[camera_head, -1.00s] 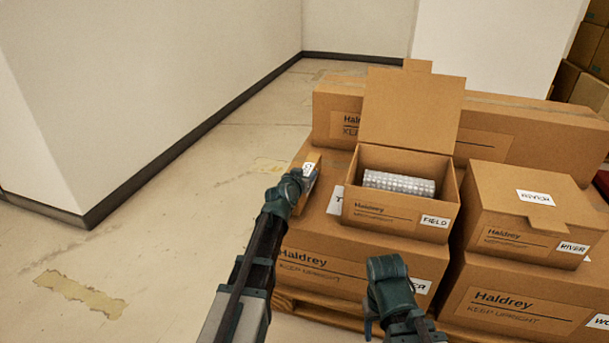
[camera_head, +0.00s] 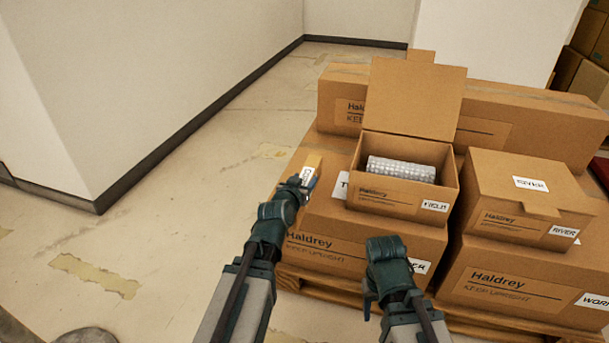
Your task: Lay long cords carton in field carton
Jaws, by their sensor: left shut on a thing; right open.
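The field carton (camera_head: 388,197) stands open on a larger box, its flap raised at the back, with a roll of bubble wrap (camera_head: 401,169) inside. Its FIELD label is at the front right. My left gripper (camera_head: 298,186) is shut on a small long carton (camera_head: 312,163) with a white label, taken to be the long cords carton, left of the field carton. The label's text is too small to read. My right gripper (camera_head: 376,296) is open and empty in front of the stack; its fingertips are mostly hidden behind its own body.
A closed RIVER carton (camera_head: 510,198) stands right of the field carton. Larger Haldrey boxes (camera_head: 318,250) lie beneath on a wooden pallet (camera_head: 340,290). A long box (camera_head: 345,98) lies behind. The floor on the left is clear up to the wall.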

